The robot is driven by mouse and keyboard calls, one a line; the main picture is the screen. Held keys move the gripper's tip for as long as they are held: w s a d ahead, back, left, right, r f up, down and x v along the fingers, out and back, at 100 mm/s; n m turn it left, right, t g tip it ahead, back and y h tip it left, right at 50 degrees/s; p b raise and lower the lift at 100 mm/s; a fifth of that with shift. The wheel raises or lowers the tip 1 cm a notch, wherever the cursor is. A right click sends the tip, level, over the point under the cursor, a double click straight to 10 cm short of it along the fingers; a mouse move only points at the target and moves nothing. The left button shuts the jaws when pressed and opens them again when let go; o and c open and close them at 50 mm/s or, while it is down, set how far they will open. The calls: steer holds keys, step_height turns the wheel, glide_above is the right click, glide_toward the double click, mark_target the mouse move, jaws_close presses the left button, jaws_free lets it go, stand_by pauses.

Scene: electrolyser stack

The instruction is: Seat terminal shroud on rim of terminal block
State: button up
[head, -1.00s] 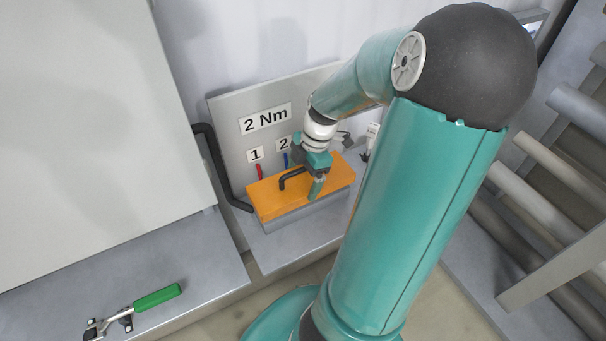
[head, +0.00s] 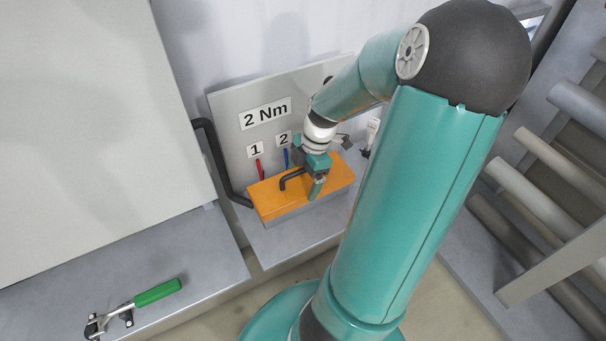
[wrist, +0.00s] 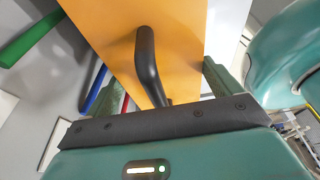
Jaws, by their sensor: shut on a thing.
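The terminal shroud is an orange box-like cover (head: 277,201) with a black bar handle (head: 287,180) on top. In the head view it sits over the grey terminal block (head: 285,217), whose lower part shows along the front below the orange. I cannot tell whether the shroud touches the rim all round. My gripper (head: 315,182) is at the right part of the handle, shut on it. In the wrist view the handle (wrist: 147,65) runs between my fingers, with the orange top (wrist: 182,40) behind it. The far side of the block is hidden.
A grey panel labelled "2 Nm" (head: 265,115) stands behind, with a red cable (head: 260,168) and a blue cable (head: 286,158). A black bent pipe (head: 222,170) is left of the shroud. A green-handled tool (head: 157,292) lies on the left ledge. Pipes (head: 540,190) are at right.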

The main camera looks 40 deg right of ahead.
steer(key=shift+f, duration=0.65)
steer(key=o, duration=0.8)
steer(key=v, duration=1.4)
steer(key=shift+f, duration=0.1)
steer(key=shift+a, duration=0.15)
